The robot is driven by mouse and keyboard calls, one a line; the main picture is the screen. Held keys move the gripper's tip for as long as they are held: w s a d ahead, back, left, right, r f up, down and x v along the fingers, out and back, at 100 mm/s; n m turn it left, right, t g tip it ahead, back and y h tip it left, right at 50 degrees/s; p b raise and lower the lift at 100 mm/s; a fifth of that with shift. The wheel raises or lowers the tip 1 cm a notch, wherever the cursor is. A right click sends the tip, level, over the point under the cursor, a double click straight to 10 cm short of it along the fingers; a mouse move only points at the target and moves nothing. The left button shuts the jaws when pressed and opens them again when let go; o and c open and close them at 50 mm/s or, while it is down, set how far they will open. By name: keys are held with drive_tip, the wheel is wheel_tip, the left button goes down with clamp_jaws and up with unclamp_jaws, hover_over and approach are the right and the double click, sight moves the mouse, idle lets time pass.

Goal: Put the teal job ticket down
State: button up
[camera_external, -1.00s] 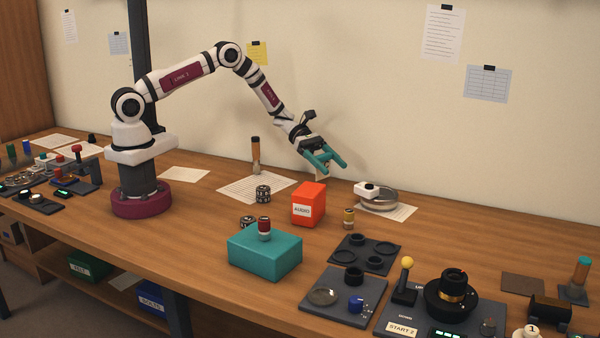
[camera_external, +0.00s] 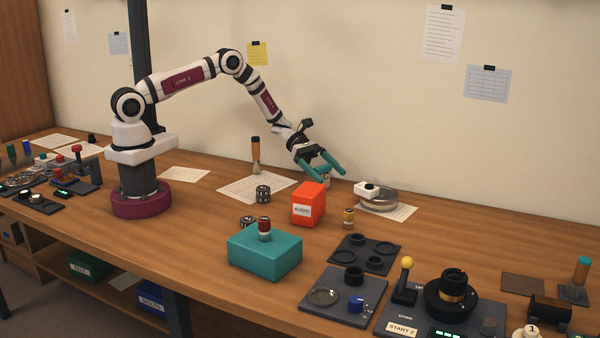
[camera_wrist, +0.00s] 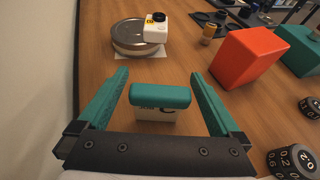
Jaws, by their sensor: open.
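The teal job ticket (camera_wrist: 160,97), a rounded teal bar over a white lower part with dark print, is between my fingers in the wrist view. In the external view it is mostly hidden behind my fingers and the orange box. My gripper (camera_wrist: 158,100) is open, with a teal finger on each side and a visible gap between each finger and the ticket. In the external view my gripper (camera_external: 334,172) is low over the back of the table. Whether the ticket's foot touches the wood is hard to tell.
The orange AUDIO box (camera_external: 308,205) stands close in front of my gripper. A round metal tin (camera_external: 379,200) with a white block (camera_external: 367,190) is to the right. The wall is close behind.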

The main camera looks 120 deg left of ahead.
sight(323, 166)
drive_tip(key=shift+s+a+r, duration=0.35)
drive_tip(key=shift+s+r, duration=0.4)
drive_tip(key=shift+s, duration=0.05)
wheel_tip(323, 166, up, 6)
drive_tip(key=shift+d+r, duration=0.1)
drive_tip(key=d+r+m+g+h, duration=0.1)
drive_tip(key=d+r+m+g, duration=0.2)
drive_tip(key=d, duration=0.4)
drive_tip(key=d+r+m+g+h, duration=0.1)
drive_tip(key=d+r+m+h, duration=0.15)
drive_tip(key=d+m, duration=0.3)
drive_tip(key=s+d+r+m+g+y, duration=0.1)
drive_tip(key=s+d+r+m+g, duration=0.15)
drive_tip(key=s+d+m, duration=0.45)
drive_tip(key=s+d+r+m+g+y, duration=0.1)
drive_tip(key=s+d+r+m+g, duration=0.2)
drive_tip(key=d, duration=0.6)
drive_tip(key=s+m+g+y, duration=0.3)
drive_tip(key=s+m+y, duration=0.5)
drive_tip(key=s+m, duration=1)
drive_tip(key=shift+d, duration=0.2)
